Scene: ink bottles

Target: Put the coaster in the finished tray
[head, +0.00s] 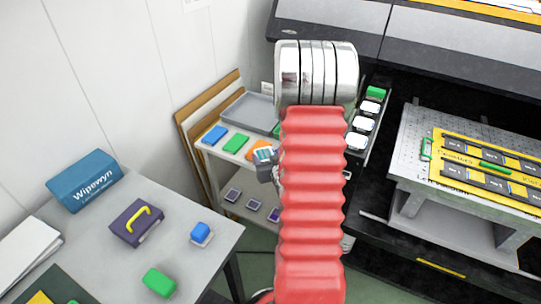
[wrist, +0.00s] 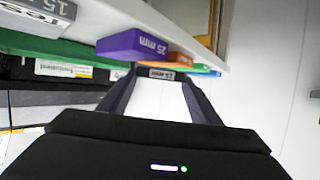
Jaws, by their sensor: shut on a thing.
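My gripper (head: 265,160) is seen beside the red bellows of my arm, in front of the shelf cart. In the wrist view its two dark fingers (wrist: 166,76) close on a small grey-edged piece with a pale label (wrist: 168,73). I cannot tell for sure that this piece is the coaster; most of it is hidden. A shallow grey tray (head: 245,110) lies on the cart's top, behind the gripper. No marking on it can be read, so I cannot tell whether it is the finished tray.
Blue (head: 215,134), green (head: 236,144) and orange blocks lie on the cart's top; a purple "25 mm" block (wrist: 135,45) is close to the fingers. A table (head: 105,262) at left holds a Wipewyn box (head: 85,182). A large machine stands at right.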

